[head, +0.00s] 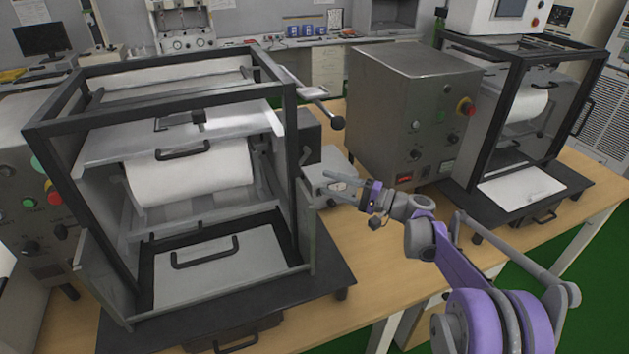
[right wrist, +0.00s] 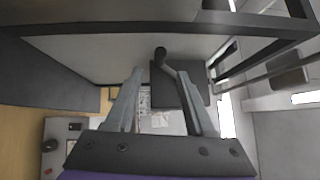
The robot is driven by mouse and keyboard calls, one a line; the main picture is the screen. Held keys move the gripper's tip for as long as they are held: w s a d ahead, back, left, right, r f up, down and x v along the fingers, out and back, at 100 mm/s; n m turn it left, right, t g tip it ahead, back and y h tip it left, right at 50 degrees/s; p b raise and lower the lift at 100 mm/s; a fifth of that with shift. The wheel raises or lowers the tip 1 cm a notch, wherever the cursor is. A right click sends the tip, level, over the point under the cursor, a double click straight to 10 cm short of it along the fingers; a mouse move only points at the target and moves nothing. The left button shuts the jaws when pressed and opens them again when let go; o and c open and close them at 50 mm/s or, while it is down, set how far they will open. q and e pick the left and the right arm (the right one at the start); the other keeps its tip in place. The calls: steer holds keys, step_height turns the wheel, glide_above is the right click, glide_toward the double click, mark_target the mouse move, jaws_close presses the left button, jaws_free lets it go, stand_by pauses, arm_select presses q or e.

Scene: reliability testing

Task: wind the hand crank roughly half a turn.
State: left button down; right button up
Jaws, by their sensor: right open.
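The hand crank is a pale metal arm (head: 305,85) on the upper right side of the left framed machine (head: 285,100). It slopes down and right to a black knob (head: 338,123). My right gripper (head: 327,185) is open and empty, below the knob and apart from it in the head view. In the right wrist view its two grey fingers (right wrist: 160,75) are spread wide. My left gripper is not in view.
A steel control box (head: 410,100) with a red and yellow button stands right of the gripper. A second framed machine (head: 550,100) stands further right. A small grey box (head: 330,180) sits behind the gripper. Bare wooden table (head: 375,255) lies below the right arm.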

steer(key=v, duration=0.2)
steer(key=shift+s+d, duration=0.15)
steer(key=shift+d, duration=0.15)
steer(key=w+a+r+n+g+h+p, duration=0.1)
steer(key=w+a+n+h+p, duration=0.1)
steer(key=a, duration=0.7)
steer(key=shift+w+n+h, duration=0.5)
steer(key=shift+w, duration=0.45)
steer(key=shift+r, duration=0.1)
jaws_close()
